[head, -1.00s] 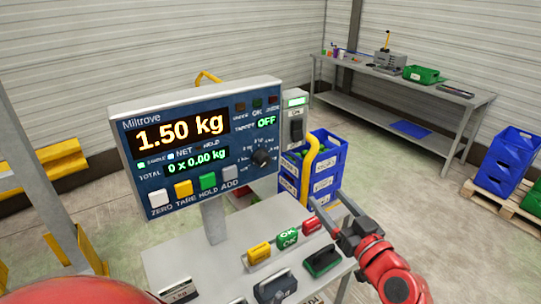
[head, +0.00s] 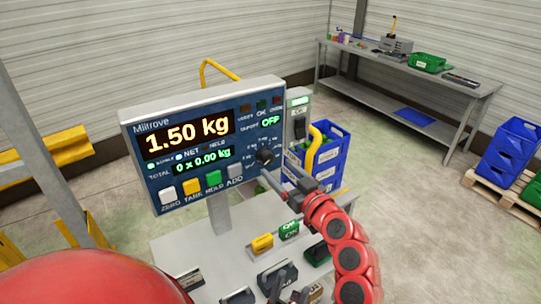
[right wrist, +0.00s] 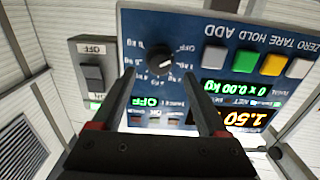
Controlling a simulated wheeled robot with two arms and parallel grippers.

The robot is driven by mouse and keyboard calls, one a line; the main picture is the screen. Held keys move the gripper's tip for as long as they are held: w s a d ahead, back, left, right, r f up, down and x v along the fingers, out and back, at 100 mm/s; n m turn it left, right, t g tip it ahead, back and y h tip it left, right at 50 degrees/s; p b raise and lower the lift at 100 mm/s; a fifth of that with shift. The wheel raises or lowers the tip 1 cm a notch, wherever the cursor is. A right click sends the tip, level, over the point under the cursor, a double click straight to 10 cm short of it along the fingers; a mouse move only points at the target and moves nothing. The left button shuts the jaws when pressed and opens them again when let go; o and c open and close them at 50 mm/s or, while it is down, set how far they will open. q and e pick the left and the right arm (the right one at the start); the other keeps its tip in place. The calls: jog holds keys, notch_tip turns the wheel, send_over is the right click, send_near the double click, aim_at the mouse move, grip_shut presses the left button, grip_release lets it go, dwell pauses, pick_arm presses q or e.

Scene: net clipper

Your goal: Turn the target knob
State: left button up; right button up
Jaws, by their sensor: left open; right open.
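The target knob (head: 265,156) is a black dial with a white pointer mark on the right part of the blue scale panel (head: 178,172), ringed by kg labels. The small TARGET readout above it shows OFF. My right gripper (head: 275,172) is open just in front of and below the knob. In the right wrist view the knob (right wrist: 160,60) appears between and just beyond the two open fingertips (right wrist: 160,75); contact cannot be told. My left gripper (head: 288,293) is open and empty at the bottom edge, partly cut off.
White, yellow, green and grey buttons (head: 213,180) line the panel's lower edge. A grey switch box (head: 299,117) stands beside the panel.

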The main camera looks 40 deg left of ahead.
aim_at(269, 160)
jog(key=shift+p+x, duration=0.7)
jog(key=shift+x, duration=1.8)
jog(key=shift+d, duration=0.1)
grip_shut()
